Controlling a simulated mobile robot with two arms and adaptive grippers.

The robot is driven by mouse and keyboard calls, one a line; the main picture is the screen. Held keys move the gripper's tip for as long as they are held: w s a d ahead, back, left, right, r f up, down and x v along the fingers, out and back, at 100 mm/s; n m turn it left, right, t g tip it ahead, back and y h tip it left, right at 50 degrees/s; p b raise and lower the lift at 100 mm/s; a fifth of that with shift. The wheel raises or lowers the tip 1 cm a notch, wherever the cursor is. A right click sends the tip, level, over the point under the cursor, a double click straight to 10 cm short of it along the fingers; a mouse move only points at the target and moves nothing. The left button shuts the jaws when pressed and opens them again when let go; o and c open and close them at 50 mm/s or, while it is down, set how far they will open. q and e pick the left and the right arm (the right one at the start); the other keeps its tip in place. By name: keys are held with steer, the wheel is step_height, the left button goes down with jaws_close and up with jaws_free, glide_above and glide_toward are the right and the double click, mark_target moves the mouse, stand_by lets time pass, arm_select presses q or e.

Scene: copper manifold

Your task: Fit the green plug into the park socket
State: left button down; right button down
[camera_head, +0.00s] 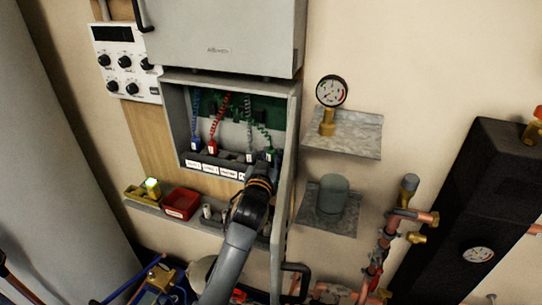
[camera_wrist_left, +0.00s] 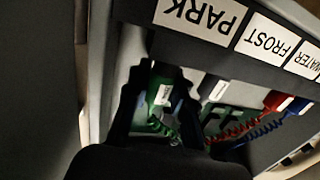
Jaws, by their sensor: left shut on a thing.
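The green plug (camera_head: 272,153) is at the right end of the row of plugs in the open grey wall box (camera_head: 292,130), with its green coiled cord rising behind it. My left gripper (camera_head: 264,160) reaches up to it from below. In the left wrist view the green plug (camera_wrist_left: 160,92) sits between the two dark fingers of my left gripper (camera_wrist_left: 160,100), which is shut on it. The PARK label (camera_wrist_left: 200,16) is on the ledge just beside the plug. The park socket itself is hidden, and I cannot tell whether the plug is seated. My right gripper is not in view.
A blue plug (camera_head: 196,145), a red plug (camera_head: 212,146) and a pale plug (camera_head: 250,156) stand left of the green one. The raised box door (camera_head: 230,40) is above. A red tray (camera_head: 182,204) is on the shelf below. A gauge (camera_head: 331,92) stands right of the box.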

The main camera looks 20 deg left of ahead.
arm_select(q)
steer(key=shift+f+b, duration=0.55)
steer(key=shift+f, duration=0.3)
steer(key=c, duration=1.1)
jaws_free()
steer(key=shift+r, duration=0.1)
steer(key=s, duration=0.8)
steer(key=s+d, duration=0.1)
steer(key=s, duration=0.3)
steer(key=shift+d+r, duration=0.1)
steer(key=shift+r, duration=0.15)
